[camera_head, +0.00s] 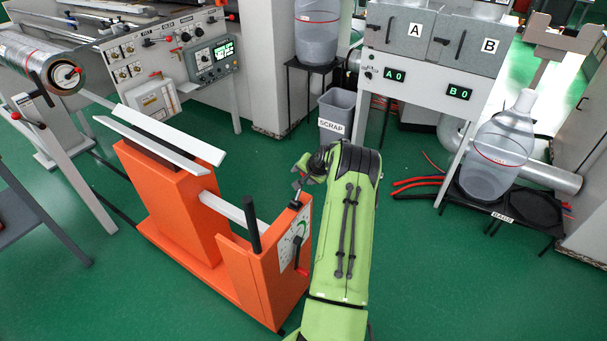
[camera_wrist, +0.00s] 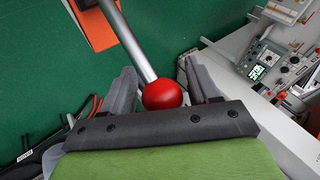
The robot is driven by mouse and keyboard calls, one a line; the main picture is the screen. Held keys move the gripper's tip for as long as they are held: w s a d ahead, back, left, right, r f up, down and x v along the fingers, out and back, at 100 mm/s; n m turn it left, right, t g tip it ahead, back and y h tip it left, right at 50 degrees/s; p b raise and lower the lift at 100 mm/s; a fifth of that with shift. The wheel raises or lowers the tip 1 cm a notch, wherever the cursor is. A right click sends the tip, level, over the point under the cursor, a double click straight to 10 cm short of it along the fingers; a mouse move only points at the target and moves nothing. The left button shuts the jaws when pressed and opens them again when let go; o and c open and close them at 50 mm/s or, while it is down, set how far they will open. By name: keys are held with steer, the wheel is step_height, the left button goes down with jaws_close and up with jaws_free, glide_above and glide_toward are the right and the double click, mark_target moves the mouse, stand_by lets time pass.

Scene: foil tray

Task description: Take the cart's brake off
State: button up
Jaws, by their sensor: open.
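The orange cart (camera_head: 185,215) stands on the green floor left of centre, with pale rails on top, a black upright post (camera_head: 253,222) and a dial panel (camera_head: 293,242). A small dark lever with a red tip (camera_head: 300,256) is on that panel. In the wrist view, a red ball knob (camera_wrist: 162,95) on a grey rod (camera_wrist: 127,38) sits between the fingers of my gripper (camera_wrist: 160,73). The rod runs up towards an orange part (camera_wrist: 95,22). The fingers are open, and I cannot tell whether either touches the knob. My green arm hides part of the cart's right side in the head view.
A grey scrap bin (camera_head: 337,113) stands behind my arm. A cabinet with boxes A and B (camera_head: 415,75) is at the back right, with a large clear bottle (camera_head: 497,150) and red hoses (camera_head: 418,184) nearby. A control bench (camera_head: 160,60) is at the back left. Green floor is open at lower right.

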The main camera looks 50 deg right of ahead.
steer(key=p+v, duration=0.1)
steer(key=v, duration=1.5)
steer(key=shift+p, duration=0.4)
